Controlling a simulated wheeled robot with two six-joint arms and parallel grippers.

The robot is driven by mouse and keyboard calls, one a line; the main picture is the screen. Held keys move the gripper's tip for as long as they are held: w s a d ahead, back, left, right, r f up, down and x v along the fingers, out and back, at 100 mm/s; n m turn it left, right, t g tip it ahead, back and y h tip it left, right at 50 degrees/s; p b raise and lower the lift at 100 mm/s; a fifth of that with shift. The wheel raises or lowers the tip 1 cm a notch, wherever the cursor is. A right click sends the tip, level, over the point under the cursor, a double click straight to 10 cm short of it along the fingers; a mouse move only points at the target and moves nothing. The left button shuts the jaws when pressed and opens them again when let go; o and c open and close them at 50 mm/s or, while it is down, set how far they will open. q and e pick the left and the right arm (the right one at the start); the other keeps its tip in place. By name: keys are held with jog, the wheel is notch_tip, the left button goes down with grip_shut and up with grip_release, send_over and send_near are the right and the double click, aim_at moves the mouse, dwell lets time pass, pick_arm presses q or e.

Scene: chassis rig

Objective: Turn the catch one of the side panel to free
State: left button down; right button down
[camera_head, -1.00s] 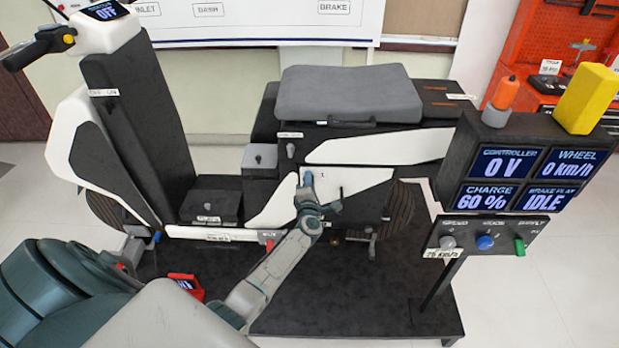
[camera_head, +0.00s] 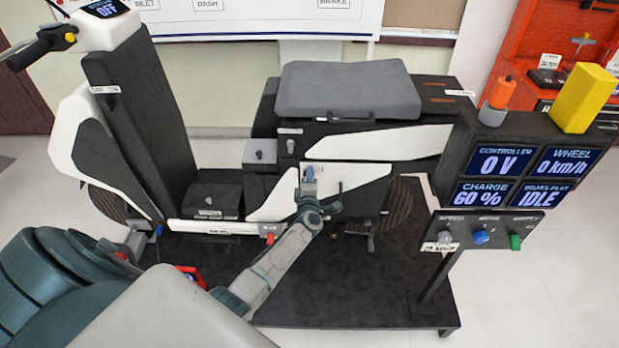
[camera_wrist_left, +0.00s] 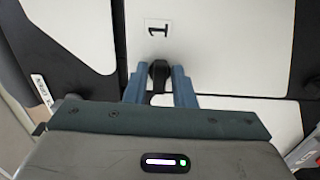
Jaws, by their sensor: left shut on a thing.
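The white side panel (camera_head: 362,178) is on the scooter's flank below the seat. It fills much of the left wrist view (camera_wrist_left: 225,45), with a label marked 1 (camera_wrist_left: 157,28). Catch one (camera_wrist_left: 159,72) is a small dark knob just below that label. My left gripper (camera_wrist_left: 160,86) has its blue fingers on both sides of the catch and is shut on it. In the head view the left gripper (camera_head: 309,178) is at the panel's left part and hides the catch. My right gripper is not in view.
The grey seat (camera_head: 348,92) is above the panel. A display box (camera_head: 520,170) with control knobs below stands at the right. The black floor plate (camera_head: 350,285) lies under the scooter. A red object (camera_head: 192,275) is partly hidden behind my left arm.

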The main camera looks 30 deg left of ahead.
pick_arm(q)
jog(key=c, duration=1.4)
grip_release()
jog(key=shift+c, duration=0.2)
jog(key=v, duration=1)
jog(key=shift+s+d, duration=0.2)
jog(key=shift+s, duration=0.15)
